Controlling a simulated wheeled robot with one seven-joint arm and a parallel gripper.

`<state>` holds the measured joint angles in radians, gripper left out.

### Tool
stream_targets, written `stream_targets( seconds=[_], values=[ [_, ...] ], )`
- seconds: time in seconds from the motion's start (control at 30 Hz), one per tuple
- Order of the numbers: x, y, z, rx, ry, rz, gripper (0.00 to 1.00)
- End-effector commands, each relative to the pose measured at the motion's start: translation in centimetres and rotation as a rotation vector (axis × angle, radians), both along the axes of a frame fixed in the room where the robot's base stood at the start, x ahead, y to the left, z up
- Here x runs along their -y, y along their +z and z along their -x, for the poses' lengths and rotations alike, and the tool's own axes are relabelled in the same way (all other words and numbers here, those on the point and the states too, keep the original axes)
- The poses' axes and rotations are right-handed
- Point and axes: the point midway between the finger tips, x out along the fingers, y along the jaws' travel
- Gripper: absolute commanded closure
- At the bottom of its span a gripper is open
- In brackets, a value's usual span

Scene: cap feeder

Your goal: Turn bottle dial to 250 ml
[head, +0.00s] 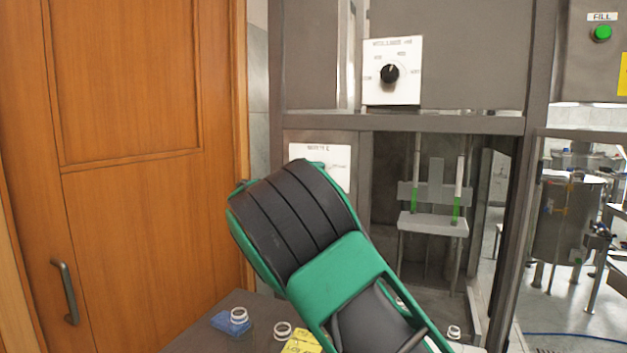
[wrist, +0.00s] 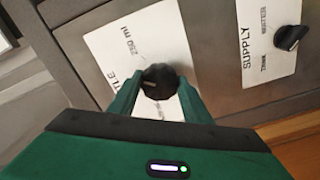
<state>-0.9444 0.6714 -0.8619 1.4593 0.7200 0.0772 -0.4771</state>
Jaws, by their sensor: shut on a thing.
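In the wrist view the black bottle dial (wrist: 160,77) sits on a white plate (wrist: 110,52), whose heading is partly visible as "TLE". A "250 ml" label with a small tick is printed to the upper left of the dial. My gripper (wrist: 160,88) is shut on the dial, with one green finger on each side. A pale mark shows on the dial's face, but I cannot tell exactly where it points. Lower print on the plate is partly hidden by the fingers. In the head view my arm hides the dial; only part of a white plate (head: 325,152) shows.
A "SUPPLY" plate (wrist: 262,62) with its own black knob (wrist: 291,37) is beside the bottle plate. In the head view another dial (head: 389,73) is higher up on a white plate. A wooden door (head: 140,180) stands left. White rings (head: 282,330) lie on the low surface.

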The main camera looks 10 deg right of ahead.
Motion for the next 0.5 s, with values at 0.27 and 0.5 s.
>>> stream_targets(
  seconds=[0.27, 0.5],
  values=[
    [0.17, -0.71, -0.01, 0.137, -0.006, -0.209, 0.78],
    [0.13, -0.75, -0.04, 0.247, -0.007, -0.357, 0.78]
  ],
)
